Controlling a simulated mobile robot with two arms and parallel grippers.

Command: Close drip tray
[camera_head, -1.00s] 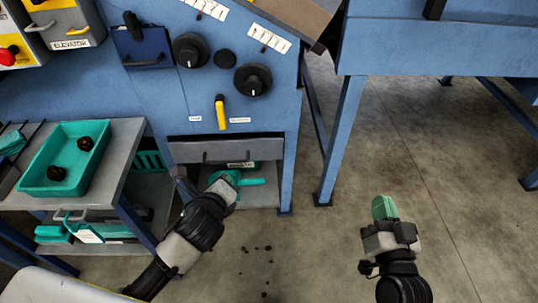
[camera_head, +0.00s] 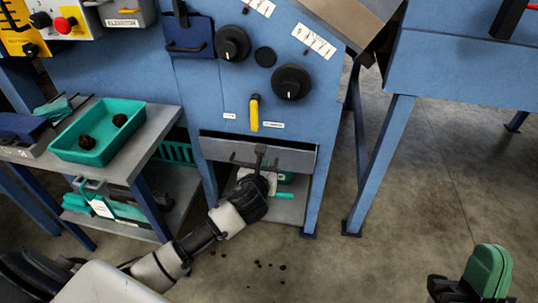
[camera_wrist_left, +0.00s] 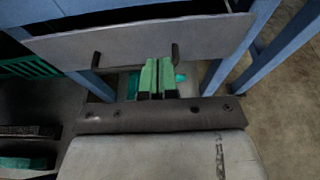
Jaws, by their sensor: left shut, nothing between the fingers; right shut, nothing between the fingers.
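The drip tray shows as a grey front panel (camera_head: 304,160) low in the blue machine, with a dark handle on its face. In the left wrist view the panel (camera_wrist_left: 220,38) spans the top, with two handle posts showing. A dark gap shows above the panel there. My left gripper (camera_wrist_left: 157,78) is shut and empty, its green fingertips in front of the panel between the posts in the picture. I cannot tell whether they touch it. In the head view its fingers are mostly hidden by my wrist. My right gripper (camera_head: 487,270) is shut and empty at the lower right, far from the tray.
A grey side table (camera_head: 165,133) at the left holds a teal crate (camera_head: 78,155) with dark lumps. A yellow lever (camera_head: 254,113) and black knobs sit above the panel. A blue machine leg (camera_head: 378,165) stands to the right. Dark bits lie on the otherwise open floor.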

